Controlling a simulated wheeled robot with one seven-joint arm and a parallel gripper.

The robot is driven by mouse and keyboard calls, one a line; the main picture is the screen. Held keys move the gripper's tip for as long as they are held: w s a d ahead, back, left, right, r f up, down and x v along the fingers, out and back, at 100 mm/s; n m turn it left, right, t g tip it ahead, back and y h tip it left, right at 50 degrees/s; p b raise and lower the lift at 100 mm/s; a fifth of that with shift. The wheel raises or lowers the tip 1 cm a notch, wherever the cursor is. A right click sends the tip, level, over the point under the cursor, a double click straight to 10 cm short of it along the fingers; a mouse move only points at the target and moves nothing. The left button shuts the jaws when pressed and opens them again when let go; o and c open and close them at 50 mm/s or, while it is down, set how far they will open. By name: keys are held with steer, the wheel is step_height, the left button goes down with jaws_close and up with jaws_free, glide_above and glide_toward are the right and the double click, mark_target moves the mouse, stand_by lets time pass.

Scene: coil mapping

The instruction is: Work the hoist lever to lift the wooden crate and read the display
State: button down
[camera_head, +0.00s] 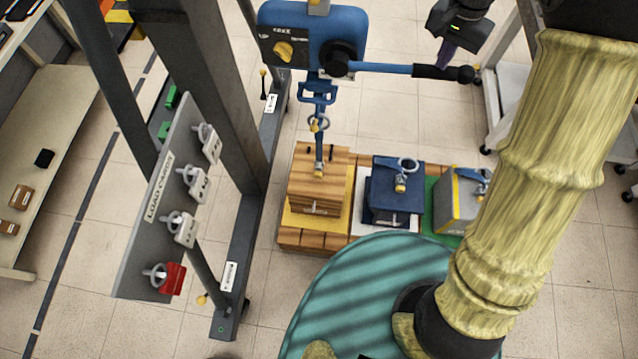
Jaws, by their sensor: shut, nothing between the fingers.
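The blue hoist (350,22) hangs at the top centre, with a yellow knob (284,50) on its face. Its lever (400,69) points right and ends in a black grip and ball. A chain and hook (319,140) run down from the hoist to the top of the wooden crate (312,185). The crate appears to rest on a yellow pad; a small gap is hard to judge. I cannot make out a display.
A blue block (393,200) and a grey block with yellow edges (452,200) stand right of the crate. A dark steel frame (215,100) stands left of the hoist. A shelf (55,120) is at far left.

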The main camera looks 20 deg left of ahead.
steer(key=shift+d+f+b, duration=0.25)
steer(key=shift+f+b, duration=0.1)
steer(key=shift+f, duration=0.75)
steer(key=shift+w, duration=0.1)
steer(key=shift+f+b, duration=1.35)
steer(key=shift+f, duration=1)
